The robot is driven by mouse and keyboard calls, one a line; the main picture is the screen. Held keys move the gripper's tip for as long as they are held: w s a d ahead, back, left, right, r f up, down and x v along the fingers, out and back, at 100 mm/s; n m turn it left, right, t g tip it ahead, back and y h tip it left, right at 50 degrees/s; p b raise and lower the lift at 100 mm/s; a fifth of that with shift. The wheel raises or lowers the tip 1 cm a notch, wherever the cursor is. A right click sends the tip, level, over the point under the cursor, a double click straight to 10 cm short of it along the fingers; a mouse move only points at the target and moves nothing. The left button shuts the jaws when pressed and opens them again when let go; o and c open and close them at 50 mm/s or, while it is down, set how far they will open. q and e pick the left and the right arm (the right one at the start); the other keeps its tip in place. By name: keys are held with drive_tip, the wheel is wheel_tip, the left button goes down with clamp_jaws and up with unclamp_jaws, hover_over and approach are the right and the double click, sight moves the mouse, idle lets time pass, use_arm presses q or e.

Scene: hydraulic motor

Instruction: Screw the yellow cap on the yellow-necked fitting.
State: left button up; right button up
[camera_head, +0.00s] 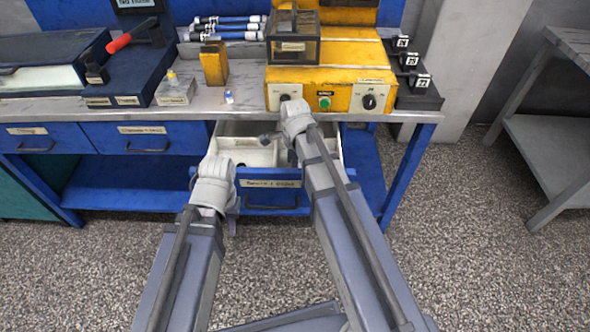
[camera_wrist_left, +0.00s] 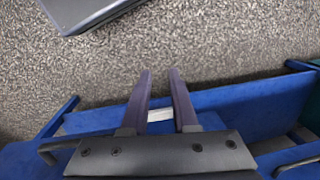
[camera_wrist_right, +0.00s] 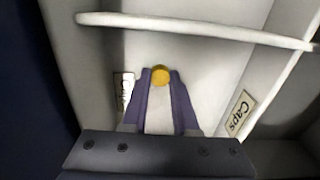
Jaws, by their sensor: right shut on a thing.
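The yellow cap (camera_wrist_right: 161,75) shows in the right wrist view between the fingertips of my right gripper (camera_wrist_right: 162,72), which is shut on it inside the open drawer's compartment. In the head view the right gripper (camera_head: 268,139) is over the drawer and the cap cannot be made out. A small yellow-topped fitting (camera_head: 171,76) stands upright on a grey block (camera_head: 176,93) on the bench. My left gripper (camera_head: 232,222) is at the drawer front, fingers pointing down. In the left wrist view it (camera_wrist_left: 160,72) is open, with nothing seen between its fingertips.
The open drawer (camera_head: 270,183) has white dividers (camera_wrist_right: 200,27) and a "Caps" label (camera_wrist_right: 241,111). A small blue-and-white part (camera_head: 228,96) and a yellow block (camera_head: 214,64) stand on the bench. A yellow machine (camera_head: 330,78) stands behind the right arm.

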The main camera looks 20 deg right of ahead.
clamp_jaws()
drive_tip(key=shift+r, duration=0.1)
drive_tip(key=shift+r+p, duration=2.95)
drive_tip(key=shift+p, duration=0.1)
